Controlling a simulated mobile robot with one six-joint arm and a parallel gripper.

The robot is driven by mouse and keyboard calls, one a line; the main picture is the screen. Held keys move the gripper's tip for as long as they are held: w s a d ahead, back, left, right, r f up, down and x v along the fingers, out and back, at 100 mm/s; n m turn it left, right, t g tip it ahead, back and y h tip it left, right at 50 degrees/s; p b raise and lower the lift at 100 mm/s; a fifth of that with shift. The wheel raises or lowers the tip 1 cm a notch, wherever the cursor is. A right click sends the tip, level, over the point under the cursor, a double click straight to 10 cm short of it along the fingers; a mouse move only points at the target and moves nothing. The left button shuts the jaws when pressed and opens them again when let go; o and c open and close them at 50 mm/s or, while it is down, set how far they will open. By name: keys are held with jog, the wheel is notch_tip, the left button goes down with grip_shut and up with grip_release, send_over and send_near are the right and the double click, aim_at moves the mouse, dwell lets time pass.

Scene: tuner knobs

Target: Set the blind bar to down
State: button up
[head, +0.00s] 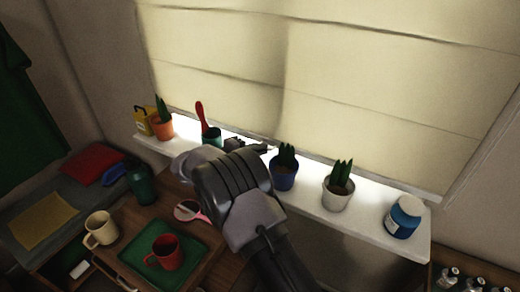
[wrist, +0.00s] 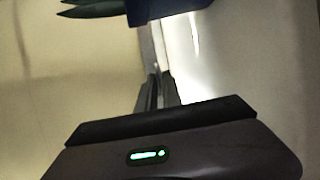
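The cream blind (head: 330,100) hangs over the window, its bottom bar (head: 405,185) low, close above the white sill. A gap of bright light shows beneath it near the middle. My gripper (head: 262,149) reaches over the sill to the bar's middle region, just left of the blue plant pot. In the wrist view, the two dark fingers of my gripper (wrist: 159,78) point along a narrow greyish strip, likely the bar (wrist: 158,45), with a small gap between them. Whether they touch or hold the bar cannot be told. My arm hides part of the sill.
A wooden desk with a red mug (head: 166,252) lies below left.

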jog(key=o, duration=0.3)
jog(key=shift+a, duration=0.1)
jog(key=p+v, duration=0.5)
jog(key=v, duration=1.2)
jog(key=shift+a+r+p, duration=0.1)
jog(key=shift+r+p, duration=0.1)
jog(key=shift+p, duration=0.15)
